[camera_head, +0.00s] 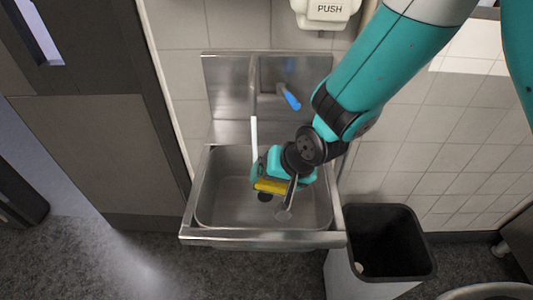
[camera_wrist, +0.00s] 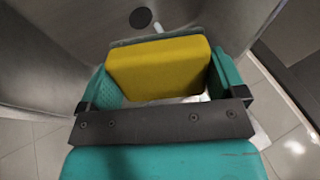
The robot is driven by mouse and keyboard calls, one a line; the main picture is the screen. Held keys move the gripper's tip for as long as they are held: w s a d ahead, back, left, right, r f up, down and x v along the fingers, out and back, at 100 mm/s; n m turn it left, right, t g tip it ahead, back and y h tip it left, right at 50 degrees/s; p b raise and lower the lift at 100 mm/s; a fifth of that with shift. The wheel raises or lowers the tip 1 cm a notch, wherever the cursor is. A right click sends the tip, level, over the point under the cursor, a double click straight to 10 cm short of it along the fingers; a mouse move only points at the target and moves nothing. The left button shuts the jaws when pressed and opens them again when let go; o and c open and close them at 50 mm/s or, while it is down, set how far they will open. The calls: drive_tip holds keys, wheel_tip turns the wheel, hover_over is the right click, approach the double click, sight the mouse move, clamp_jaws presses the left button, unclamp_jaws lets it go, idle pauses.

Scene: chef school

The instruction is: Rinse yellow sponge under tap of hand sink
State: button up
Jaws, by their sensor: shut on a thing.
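The steel hand sink (camera_head: 188,212) stands against the tiled wall. Its tap (camera_head: 252,90) rises at the back, with a blue lever (camera_head: 289,97) to its right. A white streak that looks like running water (camera_head: 254,138) drops from the spout to my gripper (camera_head: 268,178). My gripper is over the basin, shut on the yellow sponge (camera_head: 271,187). In the wrist view the sponge (camera_wrist: 158,68) fills the space between the two teal fingers. Whether the water strikes the sponge or a finger, I cannot tell.
A black-lined bin (camera_head: 424,268) stands at the right of the sink. A white dispenser marked PUSH (camera_head: 326,12) hangs on the wall above. A grey door panel (camera_head: 90,140) is close on the left. The dark drain (camera_wrist: 141,18) shows beyond the sponge.

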drive_tip(key=s+r+p, duration=0.3)
drive_tip(key=s+r, duration=0.1)
drive_tip(key=s, duration=0.1)
drive_tip(key=shift+d, duration=0.45)
idle(0.5)
